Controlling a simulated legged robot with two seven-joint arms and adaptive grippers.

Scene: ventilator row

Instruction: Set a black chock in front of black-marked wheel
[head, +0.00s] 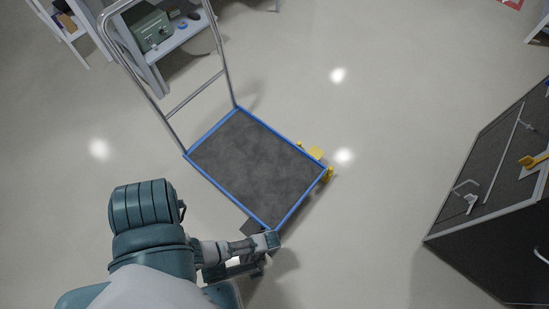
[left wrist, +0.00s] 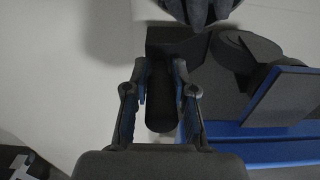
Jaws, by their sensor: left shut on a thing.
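My left gripper (left wrist: 160,82) is shut on the black chock (left wrist: 175,46), with the chock's dark rounded part between its fingers. In the head view my left gripper (head: 268,242) is low beside the near corner of the cart (head: 213,129), which has a dark deck and blue rim. A dark wheel (left wrist: 240,48) shows just right of the chock in the left wrist view, close to it; I cannot tell whether they touch. No black mark can be made out on it. A dark flat shape (head: 254,228) shows by the cart edge near the gripper. My right gripper is not in view.
Yellow pieces (head: 316,153) stand at the cart's right edge. The cart's metal handle (head: 193,95) rises at its far left end. A shelf with a green box (head: 150,30) is at the upper left. A dark-topped cabinet (head: 490,170) is at the right. Floor between is clear.

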